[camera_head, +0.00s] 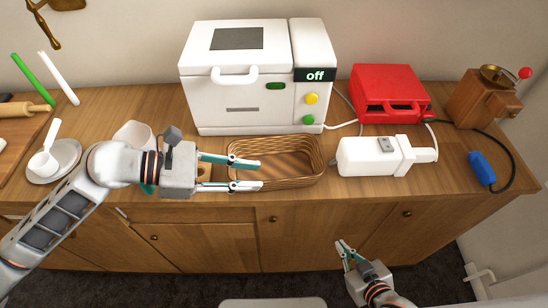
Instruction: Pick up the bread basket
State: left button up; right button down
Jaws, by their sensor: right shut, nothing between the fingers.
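The woven brown bread basket (296,183) stands empty near the front edge of the wooden counter, below the white oven. My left gripper (260,174) comes in from the left and is open. Its two teal-padded fingers are spread one behind the other and overlap the left end of the basket in the picture. I cannot tell whether they touch it. The gripper hides part of the basket's left side. My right gripper (344,243) is shut and empty, low in front of the cabinet doors.
A white oven (236,98) marked "off" stands behind the basket. A white appliance (370,157) lies close at its right. A red appliance (386,90), coffee grinder (482,100) and blue plug (482,168) are farther right. A cup and saucer (69,153) stand at left.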

aim_at(275, 181)
pick_arm(q)
jog(key=shift+s+d+f, duration=0.1)
jog(key=shift+d+f, duration=0.15)
jog(key=shift+d, duration=0.65)
jog(key=x, duration=0.5)
jog(key=shift+s+a+f+p, duration=0.15)
jog(key=shift+s+f+p, duration=0.1)
jog(key=shift+p, duration=0.1)
grip_shut()
